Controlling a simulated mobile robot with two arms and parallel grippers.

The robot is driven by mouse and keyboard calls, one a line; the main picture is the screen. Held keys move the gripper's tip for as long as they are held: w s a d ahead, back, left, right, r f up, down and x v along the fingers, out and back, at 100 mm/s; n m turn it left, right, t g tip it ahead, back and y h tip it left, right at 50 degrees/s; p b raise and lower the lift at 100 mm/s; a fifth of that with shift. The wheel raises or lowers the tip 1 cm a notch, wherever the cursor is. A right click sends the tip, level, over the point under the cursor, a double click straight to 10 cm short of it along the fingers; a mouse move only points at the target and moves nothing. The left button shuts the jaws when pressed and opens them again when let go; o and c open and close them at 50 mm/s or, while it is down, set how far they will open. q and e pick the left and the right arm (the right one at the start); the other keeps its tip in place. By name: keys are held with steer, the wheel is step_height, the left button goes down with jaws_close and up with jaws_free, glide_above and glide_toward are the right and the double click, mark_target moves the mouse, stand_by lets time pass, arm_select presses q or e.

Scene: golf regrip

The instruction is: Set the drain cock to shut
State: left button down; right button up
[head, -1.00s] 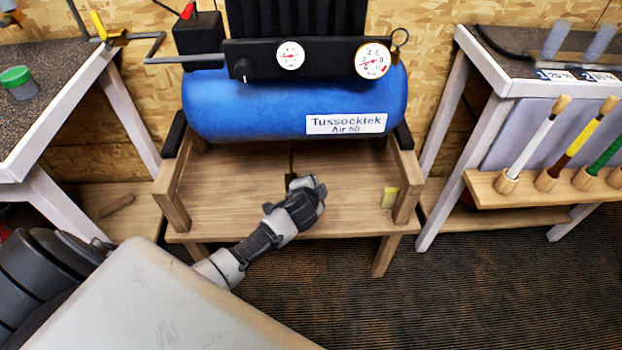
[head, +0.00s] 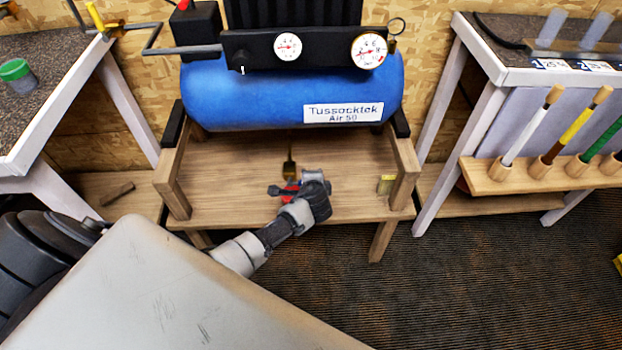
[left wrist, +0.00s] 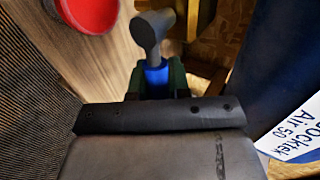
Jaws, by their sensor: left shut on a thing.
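The brass drain cock (head: 289,169) hangs on a thin pipe under the blue air tank (head: 290,95), low over the wooden shelf. My left gripper (head: 294,192) is right at the cock, just in front of and below its brass body. My right gripper is not in view.
A red round dish (left wrist: 88,12) lies on the shelf under the cock. The wooden stand (head: 225,190) has legs on both sides of my arm. Benches stand left and right.

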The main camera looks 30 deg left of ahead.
arm_select(q)
steer(key=c, duration=1.1)
jaws_free()
steer(key=p+v, duration=0.2)
steer(key=v, duration=0.8)
steer(key=shift+s+d+r, duration=0.2)
steer(key=shift+s, duration=0.1)
